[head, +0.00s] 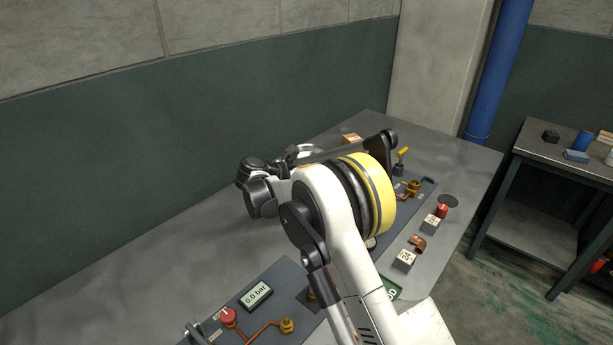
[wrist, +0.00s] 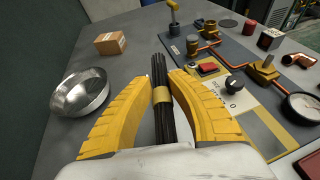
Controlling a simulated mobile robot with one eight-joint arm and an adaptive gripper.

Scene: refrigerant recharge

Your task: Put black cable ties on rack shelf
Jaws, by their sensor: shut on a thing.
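In the wrist view, my gripper (wrist: 162,84) has its two yellow fingers closed on either side of the black cable ties (wrist: 164,125). They are a thin upright-looking bundle with a yellow band around the middle. The bundle appears held over the grey bench; its exact height is hard to tell. In the head view my arm hides the gripper and the ties. A metal stand with a top and a lower shelf (head: 520,206), possibly the rack, is at the far right of the head view.
A metal bowl (wrist: 80,92) and a cardboard box (wrist: 110,43) lie on the grey bench (head: 130,255) near the gripper. A panel with copper pipes (wrist: 240,48), valves and a gauge (wrist: 303,106) is to the right. A blue pipe (head: 497,75) stands between bench and stand.

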